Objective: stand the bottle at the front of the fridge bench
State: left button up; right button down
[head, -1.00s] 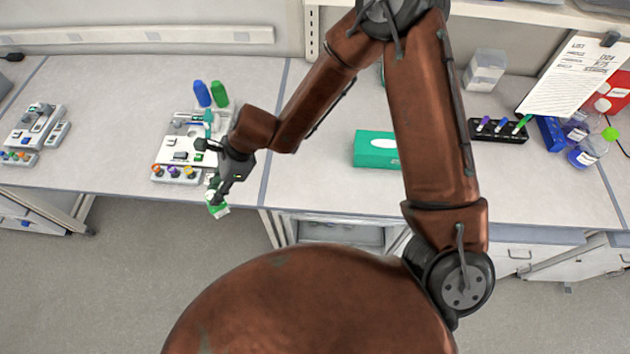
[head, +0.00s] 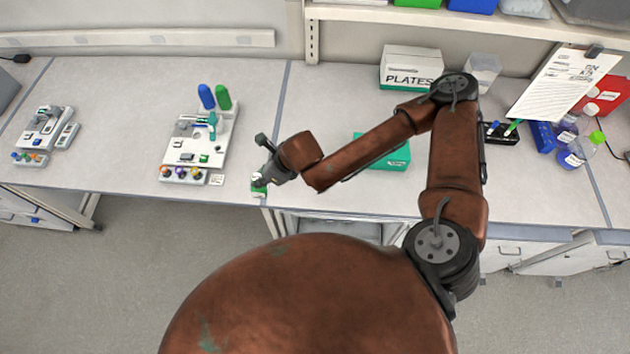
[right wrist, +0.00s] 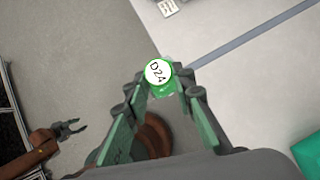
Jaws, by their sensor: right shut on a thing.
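The bottle (right wrist: 158,73) has a round white cap top marked D24 and a green body. My right gripper (right wrist: 165,90) is shut on it in the right wrist view. In the head view the bottle (head: 259,190) is small and partly hidden by my right gripper (head: 261,180). My left gripper (right wrist: 72,129) shows small at the left of the right wrist view, fingers apart and empty, and is outside the head view.
A white instrument tray (head: 222,150) with blue and green upright items stands left of the bottle. A green box (head: 390,155) lies to the right behind my arm. A PLATES box (head: 410,68) and several bottles are farther off. Bench top between tray and green box is mostly clear.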

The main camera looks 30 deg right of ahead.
jog(key=s+d+f+p, duration=0.3)
jog(key=s+d+p, duration=0.2)
jog(key=s+d, duration=0.7)
jog(key=w+d+f+b, duration=0.6)
jog(key=w+d+f, duration=0.2)
jog(key=w+f, duration=0.4)
jog(key=shift+w+d+f, duration=0.3)
jog(key=shift+w+d, duration=0.05)
jog(key=shift+w, duration=0.75)
